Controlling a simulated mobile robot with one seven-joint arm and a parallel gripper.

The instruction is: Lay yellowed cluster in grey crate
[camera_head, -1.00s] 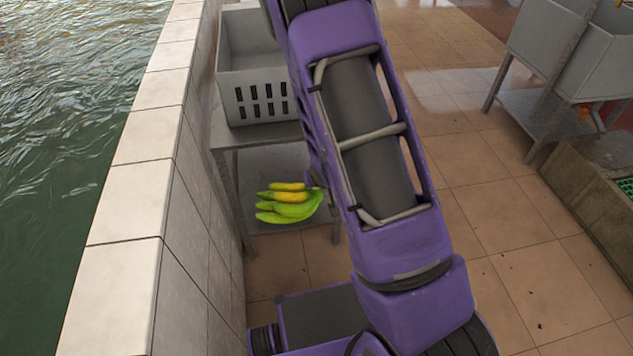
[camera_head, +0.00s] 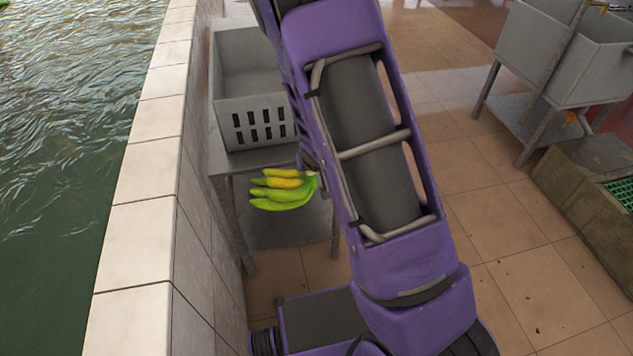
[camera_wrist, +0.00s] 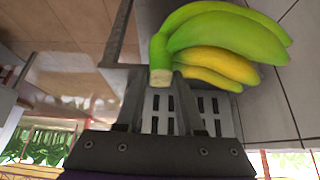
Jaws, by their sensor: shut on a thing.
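The yellowed cluster (camera_head: 284,190) is a small banana hand, green with yellow fingers. It hangs in front of and below the grey crate (camera_head: 258,122), outside it. In the wrist view the cluster (camera_wrist: 222,42) has its cut stem end between the fingers of my gripper (camera_wrist: 160,85), which is shut on it. My arm hides the gripper in the head view. The crate has a slotted side and stands on a grey metal table; its visible inside looks empty. Its slotted wall also shows in the wrist view (camera_wrist: 205,122), behind the fingers.
The metal table (camera_head: 225,168) bears the crate close against a tiled wall (camera_head: 140,215), with water (camera_head: 60,150) beyond it. Grey sinks (camera_head: 575,60) and a mossy trough (camera_head: 585,205) stand at right. The tiled floor (camera_head: 490,170) between is clear.

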